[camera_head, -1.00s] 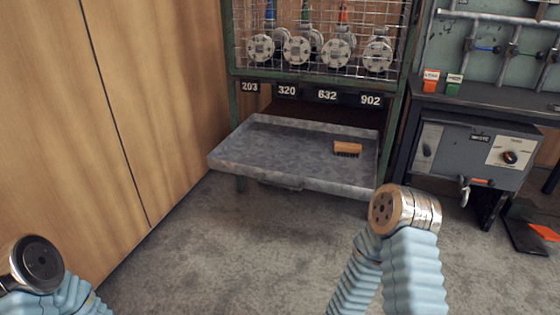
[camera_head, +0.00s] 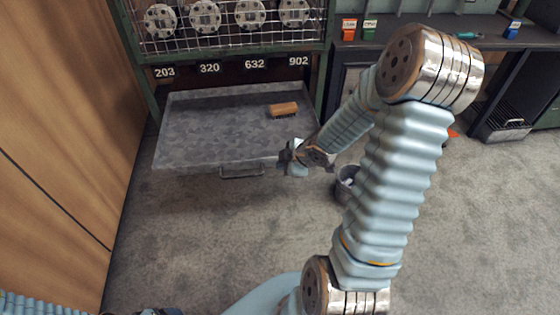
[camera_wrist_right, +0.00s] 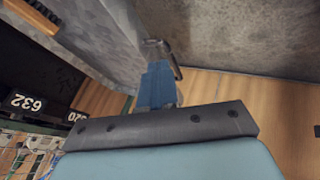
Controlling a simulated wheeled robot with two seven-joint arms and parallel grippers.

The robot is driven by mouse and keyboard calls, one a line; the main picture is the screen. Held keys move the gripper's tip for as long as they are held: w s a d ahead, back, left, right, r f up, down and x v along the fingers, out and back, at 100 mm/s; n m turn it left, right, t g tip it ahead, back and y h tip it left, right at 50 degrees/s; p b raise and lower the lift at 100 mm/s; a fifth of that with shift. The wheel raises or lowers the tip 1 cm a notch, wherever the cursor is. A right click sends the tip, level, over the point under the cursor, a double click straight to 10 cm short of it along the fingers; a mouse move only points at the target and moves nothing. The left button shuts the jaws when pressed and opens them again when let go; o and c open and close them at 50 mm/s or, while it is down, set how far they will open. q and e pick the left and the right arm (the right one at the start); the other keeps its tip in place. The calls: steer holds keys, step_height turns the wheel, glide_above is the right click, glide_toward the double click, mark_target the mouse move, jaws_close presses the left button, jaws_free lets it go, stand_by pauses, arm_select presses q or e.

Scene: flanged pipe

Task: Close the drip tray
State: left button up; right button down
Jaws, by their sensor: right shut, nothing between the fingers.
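The drip tray (camera_head: 205,125) is a shallow grey metal tray that sticks out of the green rack below the number labels. Its front handle (camera_head: 241,172) is a bar low on the front face. A wooden brush (camera_head: 284,110) lies in the tray at the right. My right gripper (camera_head: 288,158) is shut and empty at the tray's front right corner, right of the handle; I cannot tell if it touches. In the right wrist view, the blue finger (camera_wrist_right: 158,86) is close to a curved grey bar, likely the handle (camera_wrist_right: 165,52). My left gripper is not in view.
The rack (camera_head: 318,80) holds flanged parts behind wire mesh. A wooden wall (camera_head: 70,120) stands close at left. A bucket (camera_head: 346,186) is on the floor right of my gripper, partly behind my arm. A dark workbench (camera_head: 480,42) is at the back right. The floor before the tray is clear.

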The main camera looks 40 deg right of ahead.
mark_target(265, 162)
steer(key=shift+w+d+f+b, duration=0.25)
steer(key=shift+w+f, duration=0.8)
steer(key=shift+w, duration=0.3)
steer(key=shift+w+d+f+b, duration=0.25)
steer(key=shift+w+f, duration=0.75)
steer(key=shift+w, duration=0.3)
steer(key=shift+w+d+f+b, duration=0.15)
steer(key=shift+w+d+f, duration=0.1)
steer(key=shift+w+f, duration=0.95)
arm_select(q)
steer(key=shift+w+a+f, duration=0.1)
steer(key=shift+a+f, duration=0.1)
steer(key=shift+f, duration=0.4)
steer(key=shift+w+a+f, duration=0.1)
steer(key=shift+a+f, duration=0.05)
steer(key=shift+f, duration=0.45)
arm_select(e)
steer(key=shift+w+r, duration=0.15)
steer(key=shift+w, duration=0.1)
